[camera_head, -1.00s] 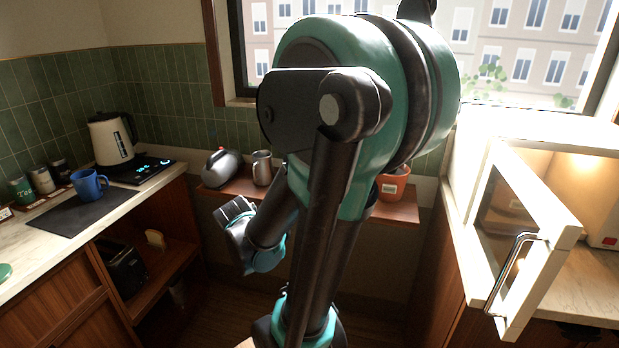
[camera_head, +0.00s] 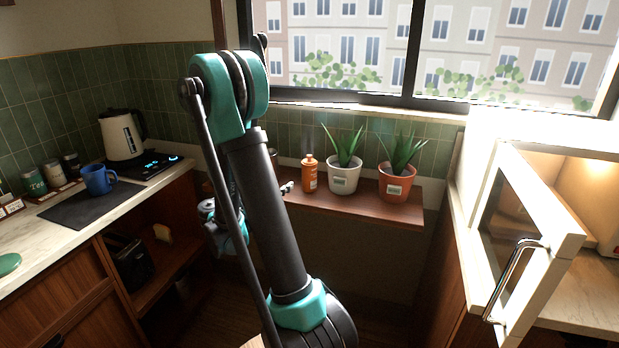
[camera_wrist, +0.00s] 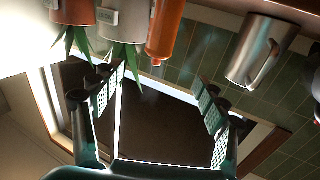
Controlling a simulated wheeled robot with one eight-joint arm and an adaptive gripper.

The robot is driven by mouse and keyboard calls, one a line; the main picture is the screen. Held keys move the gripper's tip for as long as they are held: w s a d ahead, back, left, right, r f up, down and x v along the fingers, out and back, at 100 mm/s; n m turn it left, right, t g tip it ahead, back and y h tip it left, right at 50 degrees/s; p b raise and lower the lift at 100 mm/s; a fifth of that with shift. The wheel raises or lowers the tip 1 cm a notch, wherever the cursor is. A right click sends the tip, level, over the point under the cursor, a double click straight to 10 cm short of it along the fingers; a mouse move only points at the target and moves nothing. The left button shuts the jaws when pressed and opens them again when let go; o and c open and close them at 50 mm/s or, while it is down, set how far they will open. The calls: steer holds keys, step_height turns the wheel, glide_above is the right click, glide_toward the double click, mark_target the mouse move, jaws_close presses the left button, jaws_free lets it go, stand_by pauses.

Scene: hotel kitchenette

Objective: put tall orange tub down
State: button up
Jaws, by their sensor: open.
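The tall orange tub (camera_head: 309,175) stands upright on the wooden wall shelf (camera_head: 395,214), left of the white plant pot. In the wrist view, which is upside down, the tub (camera_wrist: 166,30) hangs from the top edge, just beyond the fingertips. My gripper (camera_wrist: 160,80) is open, with nothing between its two textured fingers and a visible gap to the tub. In the head view my arm hides most of the gripper; a small grey fingertip shows just left of the tub.
A white pot (camera_head: 345,178) and a terracotta pot (camera_head: 396,185) with spiky plants stand close right of the tub. A metal mug (camera_wrist: 261,52) stands on its other side. An open cabinet door (camera_head: 530,250) juts out at right. The left counter holds a kettle (camera_head: 122,136) and blue mug (camera_head: 98,180).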

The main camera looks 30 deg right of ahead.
mark_target(304, 168)
steer(key=x, duration=1.6)
steer(key=shift+d, duration=0.25)
steer(key=c, duration=1.7)
steer(key=shift+o, duration=0.2)
steer(key=shift+r, duration=0.1)
